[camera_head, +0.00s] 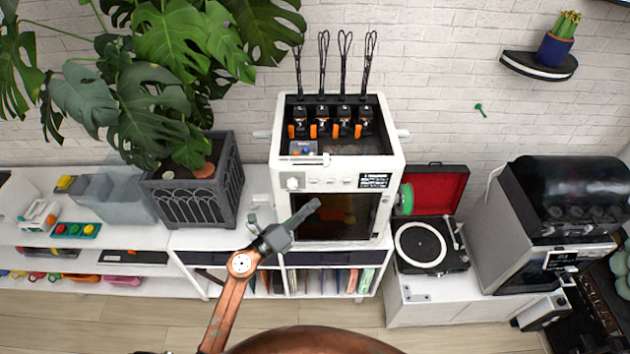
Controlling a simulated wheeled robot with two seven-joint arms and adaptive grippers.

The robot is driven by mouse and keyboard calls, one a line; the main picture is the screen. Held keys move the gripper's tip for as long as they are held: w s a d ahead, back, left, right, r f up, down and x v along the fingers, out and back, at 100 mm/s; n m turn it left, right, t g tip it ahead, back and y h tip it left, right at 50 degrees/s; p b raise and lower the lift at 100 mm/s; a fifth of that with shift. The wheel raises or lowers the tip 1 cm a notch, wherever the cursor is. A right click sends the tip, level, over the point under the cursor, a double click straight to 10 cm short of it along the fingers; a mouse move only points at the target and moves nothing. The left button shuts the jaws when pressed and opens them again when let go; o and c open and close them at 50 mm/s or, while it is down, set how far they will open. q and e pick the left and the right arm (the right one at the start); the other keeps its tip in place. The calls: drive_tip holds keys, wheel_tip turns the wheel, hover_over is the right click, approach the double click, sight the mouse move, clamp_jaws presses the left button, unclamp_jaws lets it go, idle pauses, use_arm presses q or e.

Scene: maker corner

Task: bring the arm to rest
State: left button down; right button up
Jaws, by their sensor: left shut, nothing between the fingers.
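My left gripper (302,216) is at the end of my copper-coloured arm, which rises from the bottom left of centre. Its dark fingers are closed together with nothing between them, and they point up and to the right. In the picture they overlap the lower front of the white 3D printer (341,146); I cannot tell whether they touch it. My right gripper is not in view.
The printer stands on a white shelf unit (180,241) beside a dark planter (198,190) with a large plant. A record player (425,247) with an open red lid and a grey printer (507,240) stand to the right. Wooden floor (100,323) is clear in front.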

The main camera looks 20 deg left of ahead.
use_arm(q)
drive_tip(key=s+a+f+n+g+y+b, duration=0.15)
drive_tip(key=a+f+n, duration=0.3)
drive_tip(key=f, duration=0.85)
drive_tip(key=a+f+n+y+b, duration=0.2)
drive_tip(key=a+f+n+y, duration=0.3)
drive_tip(key=f, duration=0.8)
drive_tip(key=s+a+f+n+g+y+b, duration=0.1)
drive_tip(key=a+f+n+b, duration=0.15)
drive_tip(key=f+n, duration=0.75)
drive_tip(key=s+a+f+n+g+y+b, duration=0.15)
drive_tip(key=s+f, duration=0.45)
drive_tip(key=f, duration=0.6)
drive_tip(key=s+a+f+n+g, duration=0.25)
drive_tip(key=s+f, duration=0.35)
drive_tip(key=f, duration=0.6)
drive_tip(key=s+f+n+g+b, duration=0.1)
drive_tip(key=s+f+n+g, duration=0.1)
drive_tip(key=s+f, duration=0.6)
drive_tip(key=s+f+n+g+b, duration=0.1)
drive_tip(key=s+f+n+g, duration=0.2)
drive_tip(key=s, duration=1.4)
drive_tip(key=s+f+n+g+b, duration=0.2)
drive_tip(key=s+f+g, duration=0.1)
drive_tip(key=s+f, duration=0.9)
drive_tip(key=shift+s+a+f+g+y, duration=0.3)
drive_tip(key=shift+s+a+f+g, duration=0.05)
drive_tip(key=shift+s, duration=0.45)
